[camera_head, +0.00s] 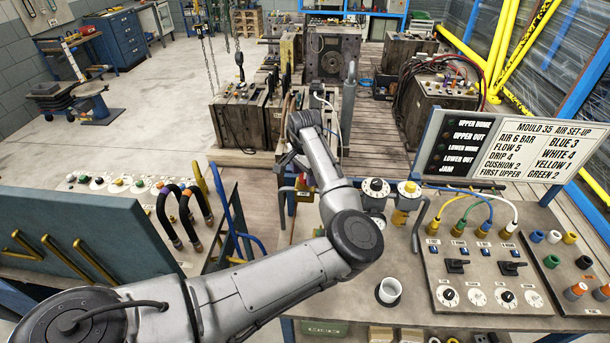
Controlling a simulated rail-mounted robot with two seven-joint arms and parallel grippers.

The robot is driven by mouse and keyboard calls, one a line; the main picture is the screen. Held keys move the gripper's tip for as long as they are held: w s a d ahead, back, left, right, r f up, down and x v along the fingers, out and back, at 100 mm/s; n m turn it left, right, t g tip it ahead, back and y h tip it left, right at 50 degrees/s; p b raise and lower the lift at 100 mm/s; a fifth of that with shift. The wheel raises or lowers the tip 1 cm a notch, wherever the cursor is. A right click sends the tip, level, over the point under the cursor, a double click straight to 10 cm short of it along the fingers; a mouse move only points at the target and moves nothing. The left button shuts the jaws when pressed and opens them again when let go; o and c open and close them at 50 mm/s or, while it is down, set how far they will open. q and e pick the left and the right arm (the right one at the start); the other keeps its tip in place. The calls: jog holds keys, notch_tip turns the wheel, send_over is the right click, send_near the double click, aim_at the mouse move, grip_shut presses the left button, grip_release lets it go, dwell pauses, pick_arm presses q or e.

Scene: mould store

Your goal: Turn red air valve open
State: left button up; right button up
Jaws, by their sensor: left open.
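My left arm reaches from the lower left across the bench. Its wrist bends down near the bench's back left corner, and my left gripper (284,166) is there, open, small and partly hidden by the wrist. A small red part (304,197), perhaps the red air valve, shows beside the forearm, just below the gripper. Most of it is hidden, so I cannot tell its handle's position or whether the gripper touches it. To its right stand an air unit with a black-knobbed white dial (376,187) and a yellow-bodied unit (404,202). My right gripper is not in view.
A sign (542,152) reading "MOULD 35 AIR SET-UP" stands behind. A green-grey panel (90,240) is at left. Wooden-sided moulds stand beyond.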

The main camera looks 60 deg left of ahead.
pick_arm(q)
jog(key=shift+f, duration=0.35)
jog(key=shift+c, duration=0.4)
